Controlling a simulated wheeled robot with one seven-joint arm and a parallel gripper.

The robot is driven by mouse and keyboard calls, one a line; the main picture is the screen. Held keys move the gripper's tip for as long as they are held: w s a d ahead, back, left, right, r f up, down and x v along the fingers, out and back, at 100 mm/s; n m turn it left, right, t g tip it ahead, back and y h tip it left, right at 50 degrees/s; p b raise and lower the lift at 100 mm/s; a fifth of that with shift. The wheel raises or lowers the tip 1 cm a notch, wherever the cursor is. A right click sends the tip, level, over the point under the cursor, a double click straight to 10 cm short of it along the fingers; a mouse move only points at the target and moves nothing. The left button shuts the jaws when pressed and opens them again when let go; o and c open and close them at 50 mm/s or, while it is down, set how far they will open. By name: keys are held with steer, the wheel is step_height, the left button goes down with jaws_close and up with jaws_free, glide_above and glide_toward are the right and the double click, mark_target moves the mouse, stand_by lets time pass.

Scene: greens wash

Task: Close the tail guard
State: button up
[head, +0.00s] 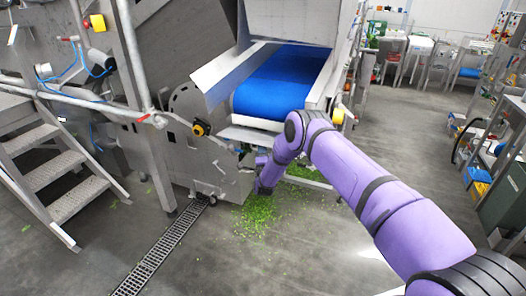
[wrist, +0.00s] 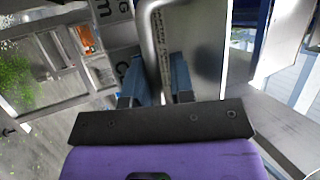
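The tail guard seems to be the grey metal panel (head: 222,172) at the lower end of the blue conveyor belt (head: 280,82); its exact outline is hard to make out. My gripper is behind my arm's bend beside this panel in the head view, and its fingers are hidden there. In the wrist view my gripper (wrist: 162,82) has its two blue-grey fingers close together on either side of a bent metal tube handle (wrist: 150,36). The tube fills the narrow gap between them. A flat metal plate (wrist: 195,50) lies just right of the handle.
Green leaf scraps (head: 258,215) lie on the floor under the belt end. A floor drain grate (head: 160,248) runs at front left. Metal steps (head: 55,175) stand at the left. A yellow-and-black knob (head: 200,128) sticks out from the machine side.

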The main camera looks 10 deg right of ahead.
steer(key=shift+w, duration=0.15)
steer(key=shift+c, duration=0.4)
jaws_close()
steer(key=shift+r, duration=0.15)
